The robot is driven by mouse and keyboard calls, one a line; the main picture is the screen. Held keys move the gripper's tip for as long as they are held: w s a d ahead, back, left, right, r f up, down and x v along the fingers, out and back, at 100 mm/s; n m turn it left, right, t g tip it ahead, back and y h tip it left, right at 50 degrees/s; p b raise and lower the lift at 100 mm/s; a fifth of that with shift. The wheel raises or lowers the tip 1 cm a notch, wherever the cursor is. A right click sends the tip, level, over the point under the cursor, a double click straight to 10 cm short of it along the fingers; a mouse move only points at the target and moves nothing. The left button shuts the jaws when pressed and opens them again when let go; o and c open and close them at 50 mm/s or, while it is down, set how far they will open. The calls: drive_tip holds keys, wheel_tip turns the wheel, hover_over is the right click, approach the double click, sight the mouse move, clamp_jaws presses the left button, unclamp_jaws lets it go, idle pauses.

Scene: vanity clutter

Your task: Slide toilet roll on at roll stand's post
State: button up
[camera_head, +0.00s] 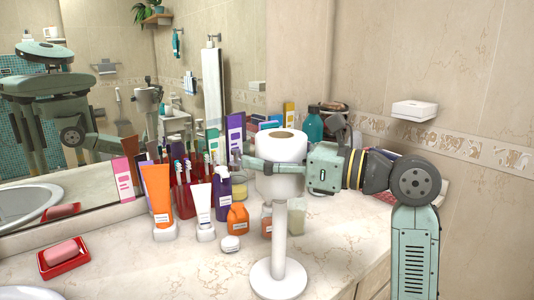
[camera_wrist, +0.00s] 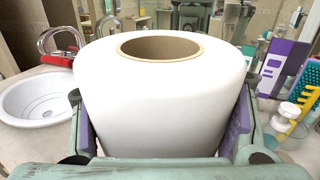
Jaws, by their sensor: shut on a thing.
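The white toilet roll (camera_head: 281,148) is upright in my gripper (camera_head: 272,168), which is shut on its sides. In the wrist view the roll (camera_wrist: 160,100) fills the middle between the purple-padded fingers (camera_wrist: 163,125), its brown core open at the top. No post tip shows in the core. The roll stand's white post (camera_head: 280,228) rises from a round base (camera_head: 278,279) on the counter. The post shows directly below the roll, in line with it in the head view. The roll hides the post's top, so I cannot tell whether it is inside the core.
Left of the stand are an orange tube (camera_head: 158,190), a white tube (camera_head: 203,203), toothbrushes in a red cup, a purple pump bottle (camera_head: 222,188) and a small orange bottle (camera_head: 238,218). A red soap dish (camera_head: 63,257) lies farther left. The front counter is mostly clear.

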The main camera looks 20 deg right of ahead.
drive_tip(key=shift+f+b, duration=3.4)
drive_tip(key=shift+f, duration=6.55)
drive_tip(key=shift+c, duration=0.2)
